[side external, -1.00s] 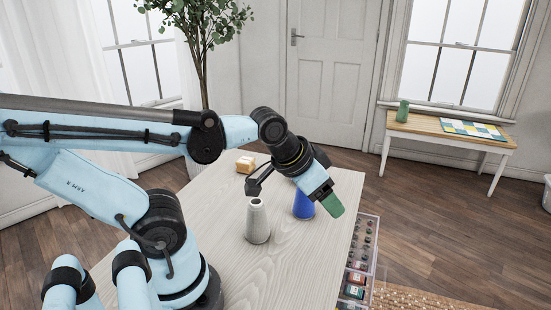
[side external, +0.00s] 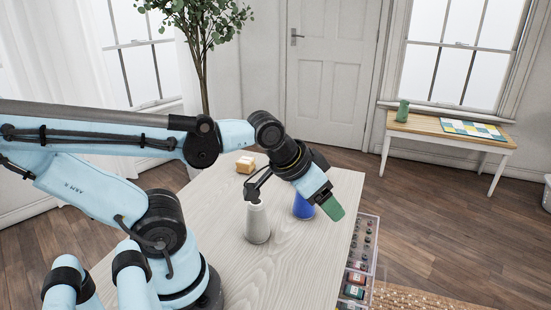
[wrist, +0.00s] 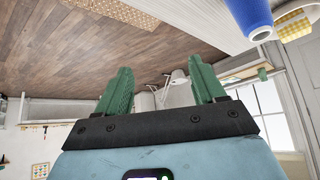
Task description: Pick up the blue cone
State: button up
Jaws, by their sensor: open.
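The blue cone (side external: 302,206) stands on the pale wooden table (side external: 210,228), partly hidden behind my forearm end in the side view. In the wrist view the blue cone (wrist: 250,16) shows at the upper right, outside my fingers. My gripper (side external: 332,207) has green fingertips and is just right of the cone in the side view, near the table's right edge. In the wrist view my gripper (wrist: 162,90) has its two green fingers spread apart with nothing held between them.
A clear organizer box (side external: 361,258) lies beyond the table's right edge. The table's front part is clear.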

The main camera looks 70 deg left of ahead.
jog(key=n+h, duration=0.8)
jog(key=n, duration=1.4)
send_over(302, 209)
jog(key=w, duration=0.1)
notch_tip(302, 209, down, 4)
jog(key=shift+w+f, duration=0.1)
jog(key=s+a+f+n+t+h, duration=0.1)
jog(key=s+a+n+t+h, duration=0.15)
jog(key=a+n, duration=0.3)
jog(key=shift+m+t, duration=0.25)
jog(key=shift+t, duration=0.1)
jog(key=x, duration=0.6)
jog(key=shift+w+d+f, duration=0.1)
jog(key=shift+d+f, duration=0.2)
